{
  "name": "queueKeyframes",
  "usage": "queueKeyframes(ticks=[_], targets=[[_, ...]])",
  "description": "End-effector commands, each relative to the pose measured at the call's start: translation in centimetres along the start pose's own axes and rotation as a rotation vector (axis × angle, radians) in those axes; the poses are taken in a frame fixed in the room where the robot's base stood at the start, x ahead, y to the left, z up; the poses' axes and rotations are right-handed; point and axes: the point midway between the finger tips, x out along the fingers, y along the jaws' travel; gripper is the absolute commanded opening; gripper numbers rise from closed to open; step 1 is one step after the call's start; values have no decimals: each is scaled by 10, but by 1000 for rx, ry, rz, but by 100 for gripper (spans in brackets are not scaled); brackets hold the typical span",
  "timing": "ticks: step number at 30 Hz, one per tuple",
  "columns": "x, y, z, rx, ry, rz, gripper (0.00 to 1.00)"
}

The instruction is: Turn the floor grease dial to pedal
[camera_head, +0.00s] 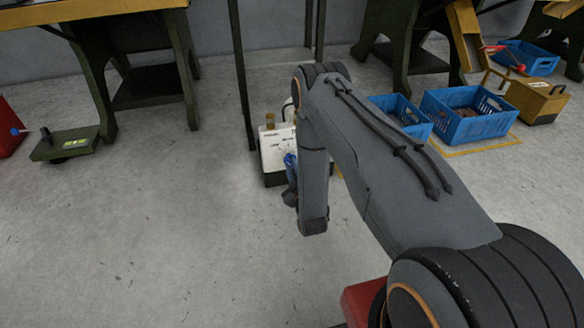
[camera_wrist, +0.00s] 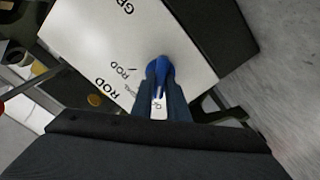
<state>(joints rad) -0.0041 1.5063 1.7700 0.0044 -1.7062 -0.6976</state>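The floor grease unit (camera_head: 272,150) is a small box with a white printed face and a dark base, standing on the floor left of my arm. Its blue dial (camera_wrist: 160,69) sits on the white face (camera_wrist: 100,45) in the wrist view, beside printed words such as "ROD". The dial also shows in the head view (camera_head: 289,159), partly covered by my gripper. My gripper (camera_wrist: 163,88) has its two dark fingers close together, one on each side of the dial's handle, and looks shut on it. The fingers hide part of the face and its lettering.
Blue crates (camera_head: 468,115) and a tan box (camera_head: 530,98) stand to the right. A green pedal-like block (camera_head: 64,144) lies at the left near a workbench leg. Dark posts (camera_head: 241,75) rise behind the unit. The floor at front left is clear.

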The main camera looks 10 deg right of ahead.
Motion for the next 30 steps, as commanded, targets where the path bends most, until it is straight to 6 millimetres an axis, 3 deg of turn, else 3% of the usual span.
queueKeyframes(ticks=[11, 30], targets=[[-1, 1, -1, 76, -1, -1, 0], [-1, 3, 0, 543, -1, -1, 0]])
